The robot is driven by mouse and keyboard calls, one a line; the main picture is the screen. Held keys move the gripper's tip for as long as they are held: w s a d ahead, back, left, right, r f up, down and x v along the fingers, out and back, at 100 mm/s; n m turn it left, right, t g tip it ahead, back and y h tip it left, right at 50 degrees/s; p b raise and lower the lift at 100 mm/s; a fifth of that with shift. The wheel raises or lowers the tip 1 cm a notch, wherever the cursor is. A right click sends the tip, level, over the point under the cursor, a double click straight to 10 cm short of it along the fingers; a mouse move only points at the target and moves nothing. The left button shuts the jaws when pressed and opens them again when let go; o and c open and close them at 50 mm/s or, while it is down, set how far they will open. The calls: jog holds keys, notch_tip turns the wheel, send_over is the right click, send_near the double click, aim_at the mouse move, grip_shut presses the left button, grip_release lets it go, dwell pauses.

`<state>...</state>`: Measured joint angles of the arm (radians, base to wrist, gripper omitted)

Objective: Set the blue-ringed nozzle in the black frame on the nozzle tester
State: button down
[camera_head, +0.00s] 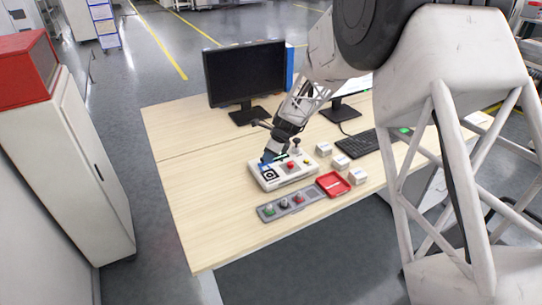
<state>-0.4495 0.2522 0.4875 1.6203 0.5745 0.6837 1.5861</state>
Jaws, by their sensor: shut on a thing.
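The nozzle tester (298,178) is a white box on the desk with a red button and a small joystick on top. Its black frame (270,176) is at the left end of its top, a dark square with a pale centre. My gripper (268,158) is over the tester's left part, just behind the frame, and is shut. A small patch of blue shows at its fingertips, which fits the blue-ringed nozzle (265,159). The fingers hide most of the nozzle, and I cannot tell whether it touches the tester.
A grey holder (281,211) with several coloured-ring nozzles lies in front of the tester. A red tray (333,185) and several white boxes (341,161) are to the right. A keyboard (366,147) and monitor (245,72) stand behind. The desk's left side is clear.

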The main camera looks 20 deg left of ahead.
aim_at(266, 174)
jog(key=shift+f, duration=0.2)
jog(key=shift+f, duration=2.85)
jog(key=shift+f, duration=0.4)
jog(key=c, duration=0.9)
grip_release()
jog(key=v, duration=0.7)
jog(key=shift+r, duration=0.4)
jog(key=shift+d, duration=0.15)
